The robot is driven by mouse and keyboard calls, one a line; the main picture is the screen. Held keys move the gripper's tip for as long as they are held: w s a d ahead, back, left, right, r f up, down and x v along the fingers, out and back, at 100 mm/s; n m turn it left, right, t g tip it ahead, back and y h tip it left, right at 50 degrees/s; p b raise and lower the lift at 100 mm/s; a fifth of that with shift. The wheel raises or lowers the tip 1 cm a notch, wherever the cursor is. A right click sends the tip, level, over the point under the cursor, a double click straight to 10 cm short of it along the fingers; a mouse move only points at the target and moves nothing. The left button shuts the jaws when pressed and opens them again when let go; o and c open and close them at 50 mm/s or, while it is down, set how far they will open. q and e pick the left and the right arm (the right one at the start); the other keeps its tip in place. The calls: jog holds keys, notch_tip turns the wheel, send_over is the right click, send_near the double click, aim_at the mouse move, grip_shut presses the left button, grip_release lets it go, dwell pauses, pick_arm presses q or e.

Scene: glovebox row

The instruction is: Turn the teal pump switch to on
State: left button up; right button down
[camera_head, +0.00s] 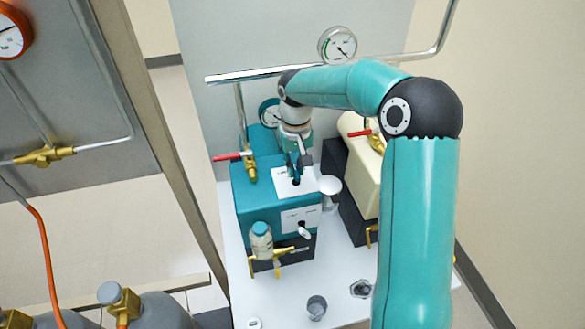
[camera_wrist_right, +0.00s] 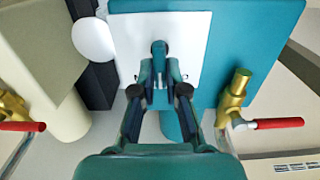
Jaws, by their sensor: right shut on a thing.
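The teal pump (camera_head: 262,205) stands on a white bench, with a white switch plate (camera_head: 283,187) on its upper face. My right gripper (camera_head: 296,174) reaches down onto this plate. In the wrist view, the right gripper (camera_wrist_right: 159,82) is shut on the pump switch at the middle of the plate (camera_wrist_right: 188,32). The fingers hide most of the switch, so its setting cannot be read. A second white plate (camera_head: 290,219) with a small knob (camera_head: 304,231) is on the pump's front. My left gripper is not in view.
A cream pump (camera_head: 361,170) stands close on the right. A brass valve with a red handle (camera_head: 232,156) is at the teal pump's left. A jar (camera_head: 261,241) is in front, and a metal cup (camera_head: 317,307) is on the bench (camera_head: 285,292). A pipe (camera_head: 245,75) runs behind.

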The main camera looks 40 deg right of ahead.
jog(key=shift+a, duration=0.1)
jog(key=c, duration=1.2)
grip_release()
jog(key=shift+r, duration=0.1)
notch_tip(320, 180, up, 12)
jog(key=shift+f, duration=0.2)
